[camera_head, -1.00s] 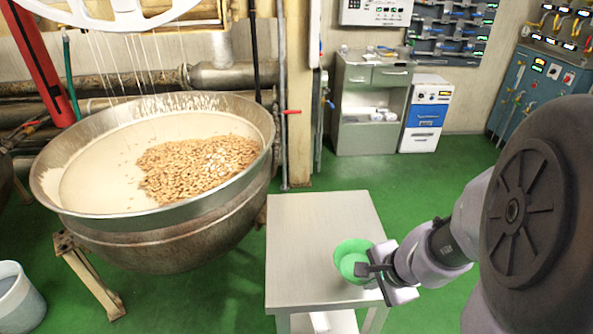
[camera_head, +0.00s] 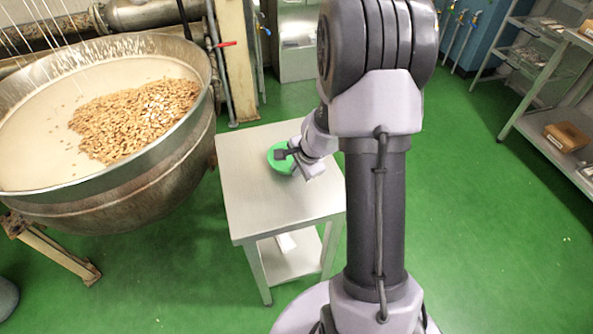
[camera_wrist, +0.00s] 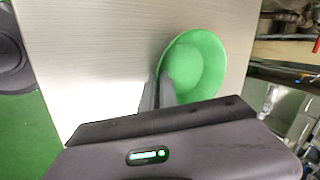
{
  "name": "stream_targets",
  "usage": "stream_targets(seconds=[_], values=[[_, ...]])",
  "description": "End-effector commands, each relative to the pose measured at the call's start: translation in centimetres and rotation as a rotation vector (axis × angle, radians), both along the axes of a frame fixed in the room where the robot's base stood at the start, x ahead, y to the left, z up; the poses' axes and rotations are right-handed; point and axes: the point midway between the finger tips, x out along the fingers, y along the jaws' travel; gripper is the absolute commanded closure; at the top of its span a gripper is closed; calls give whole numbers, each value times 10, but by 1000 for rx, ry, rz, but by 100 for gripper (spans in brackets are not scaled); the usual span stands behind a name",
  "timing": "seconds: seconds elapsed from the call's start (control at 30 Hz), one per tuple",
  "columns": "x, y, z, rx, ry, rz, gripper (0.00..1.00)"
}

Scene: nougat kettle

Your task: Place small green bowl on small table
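The small green bowl (camera_head: 280,158) is over the top of the small table (camera_head: 262,205), toward its back right. My gripper (camera_head: 287,154) is at the bowl's rim. In the wrist view the bowl (camera_wrist: 200,62) is open toward the camera, with the pale tabletop (camera_wrist: 90,50) behind it. My gripper (camera_wrist: 158,93) has one finger inside the bowl and one outside, with the rim pinched between them. I cannot tell whether the bowl's base touches the tabletop. My gripper hides part of the bowl's near side.
A large metal kettle (camera_head: 130,190) with nuts in it stands left of the table. A post with pipes (camera_head: 238,60) rises behind the table. A shelf rack (camera_head: 560,110) with a box (camera_head: 566,136) is at right. Green floor (camera_head: 460,210) is clear between table and rack.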

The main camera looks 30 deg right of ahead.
Motion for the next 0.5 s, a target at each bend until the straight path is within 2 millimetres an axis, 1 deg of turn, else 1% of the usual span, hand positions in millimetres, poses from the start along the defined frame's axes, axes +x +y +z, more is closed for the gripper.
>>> stream_targets(seconds=[0.17,0.2,0.23,0.5], values=[[0,0,-3,0,0,1,100],[0,0,-2,0,0,1,89],[0,0,-1,0,0,1,87],[0,0,1,0,0,0,87]])
